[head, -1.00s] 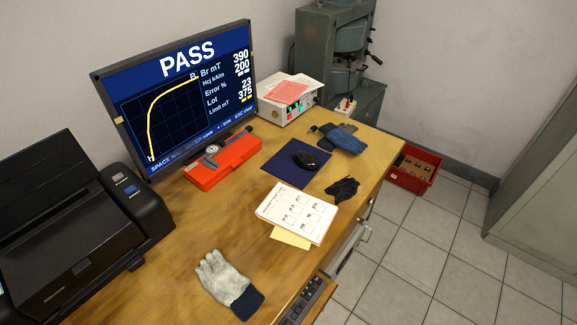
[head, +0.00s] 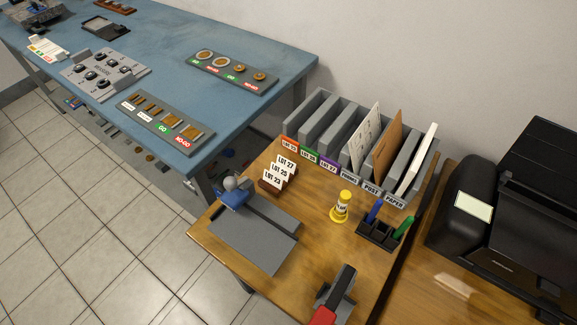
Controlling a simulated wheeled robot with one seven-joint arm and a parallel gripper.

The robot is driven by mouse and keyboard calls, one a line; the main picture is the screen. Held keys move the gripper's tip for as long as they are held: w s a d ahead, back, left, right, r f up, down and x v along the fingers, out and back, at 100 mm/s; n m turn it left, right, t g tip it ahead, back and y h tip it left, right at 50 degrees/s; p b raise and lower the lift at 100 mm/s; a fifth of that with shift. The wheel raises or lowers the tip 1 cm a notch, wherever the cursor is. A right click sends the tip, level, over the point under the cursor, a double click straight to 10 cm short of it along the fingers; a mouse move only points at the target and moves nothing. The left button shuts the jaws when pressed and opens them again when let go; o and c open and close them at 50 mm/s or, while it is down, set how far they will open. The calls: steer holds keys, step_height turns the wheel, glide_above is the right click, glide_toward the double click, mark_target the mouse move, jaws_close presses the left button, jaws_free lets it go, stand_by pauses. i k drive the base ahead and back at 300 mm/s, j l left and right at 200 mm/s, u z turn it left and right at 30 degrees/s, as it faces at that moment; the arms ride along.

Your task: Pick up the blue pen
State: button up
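The blue pen (head: 375,211) stands upright, slightly tilted, in a small black holder (head: 372,237) on the wooden desk, at the right of the head view. A green pen or marker (head: 404,227) stands in the same holder, to the right of the blue one. The lower part of the blue pen is hidden inside the holder. My gripper is not in view.
A yellow weight-like object (head: 341,206) stands just left of the holder. A grey file sorter (head: 327,140) is behind it, and a black printer (head: 520,210) is at the right. A red-and-black tool (head: 336,297) lies in front. A blue table (head: 150,75) adjoins at left.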

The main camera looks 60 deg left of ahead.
mark_target(379, 203)
steer(key=u, duration=0.85)
steer(key=l+z, duration=0.4)
steer(key=l, duration=0.15)
steer(key=l+z, duration=0.35)
steer(key=l, duration=0.25)
steer(key=l+z, duration=0.4)
steer(key=l, duration=0.15)
steer(key=i, duration=0.05)
